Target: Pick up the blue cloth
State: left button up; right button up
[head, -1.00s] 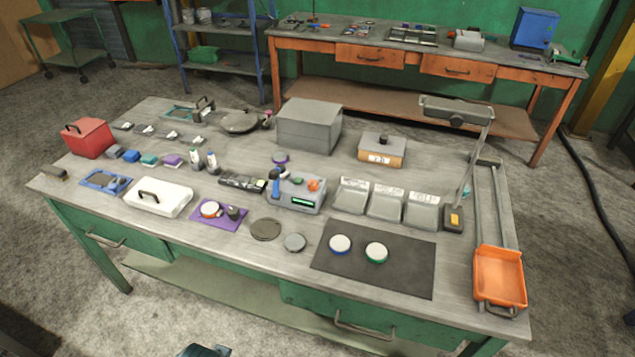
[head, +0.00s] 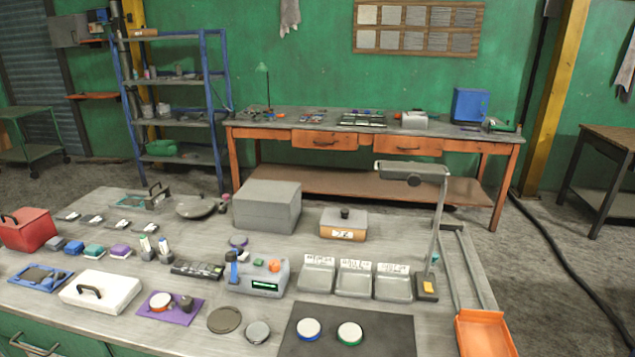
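A small blue folded piece (head: 74,248), which looks like the blue cloth, lies on the near workbench (head: 200,270) at the left in the head view. It sits in a row between a grey-blue piece (head: 56,243) and a teal piece (head: 93,250), with a purple piece (head: 120,251) farther right. Neither of my grippers shows in this view.
A red box (head: 28,231) stands left of the row. A blue tray (head: 40,278) and a white lidded case (head: 101,291) lie in front. An orange bench (head: 370,137) stands behind.

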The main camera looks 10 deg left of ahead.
aim_at(74, 248)
jog(key=u, duration=1.6)
jog(key=z, duration=0.3)
jog(key=i+j+z, duration=0.2)
jog(key=z, duration=0.2)
jog(key=i+j+z, duration=0.15)
jog(key=j+z, duration=0.25)
jog(key=i+j+z, duration=0.1)
jog(key=j+z, duration=0.3)
